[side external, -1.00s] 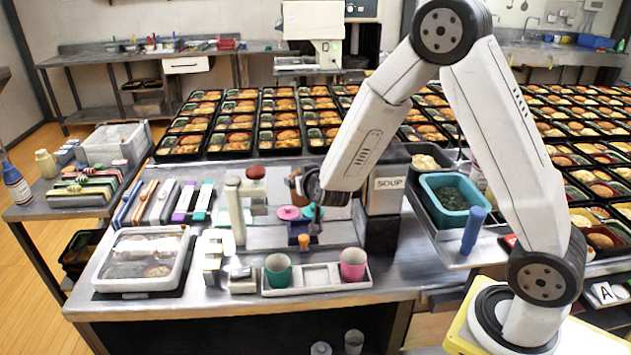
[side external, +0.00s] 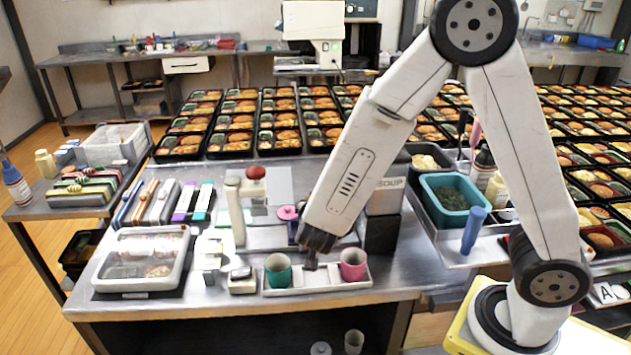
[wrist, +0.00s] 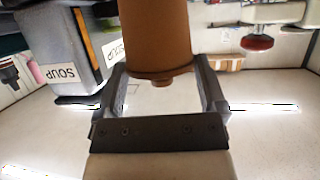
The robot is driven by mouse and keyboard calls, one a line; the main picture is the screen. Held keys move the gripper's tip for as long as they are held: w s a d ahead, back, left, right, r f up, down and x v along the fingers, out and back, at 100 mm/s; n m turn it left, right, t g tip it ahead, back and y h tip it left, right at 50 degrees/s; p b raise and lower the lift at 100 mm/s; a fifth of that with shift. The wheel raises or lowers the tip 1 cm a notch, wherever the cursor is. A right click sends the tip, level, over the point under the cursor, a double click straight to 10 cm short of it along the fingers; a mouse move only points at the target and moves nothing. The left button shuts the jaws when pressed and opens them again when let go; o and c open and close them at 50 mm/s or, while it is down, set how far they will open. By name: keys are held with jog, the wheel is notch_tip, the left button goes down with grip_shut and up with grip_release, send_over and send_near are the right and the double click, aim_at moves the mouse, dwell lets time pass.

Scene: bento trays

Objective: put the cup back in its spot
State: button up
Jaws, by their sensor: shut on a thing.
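A brown-orange cylinder, which I take as the cup (wrist: 155,38), stands between my two fingers in the wrist view; its upper part runs out of the frame. My gripper (wrist: 160,88) is shut on it. In the side view my gripper (side external: 311,262) points down over the middle of the white cup tray (side external: 336,285). I cannot make out the held cup there. A teal cup (side external: 278,271) sits in the left end of the tray and a pink cup (side external: 353,265) in the right end. The space between them, under my gripper, is partly hidden.
The soup dispenser (side external: 386,205) stands behind and right of the tray. A small grey block (side external: 241,281) is left of the teal cup. A lidded bento box (side external: 143,258) lies farther left. The counter's front edge is close in front of the tray.

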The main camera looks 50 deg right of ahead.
jog(key=s+a+m+g+h, duration=0.25)
jog(key=s+m+g, duration=0.25)
jog(key=s, duration=1.1)
jog(key=w+f, duration=0.4)
jog(key=w, duration=0.3)
jog(key=w+a+f, duration=0.1)
jog(key=w+f, duration=0.3)
jog(key=w, duration=0.3)
jog(key=shift+f, duration=0.25)
jog(key=shift+a+f, duration=0.1)
jog(key=shift+w+f, duration=0.15)
jog(key=shift+f, duration=0.75)
jog(key=shift+w+f, duration=0.1)
jog(key=shift+f, duration=0.75)
jog(key=shift+f, duration=0.15)
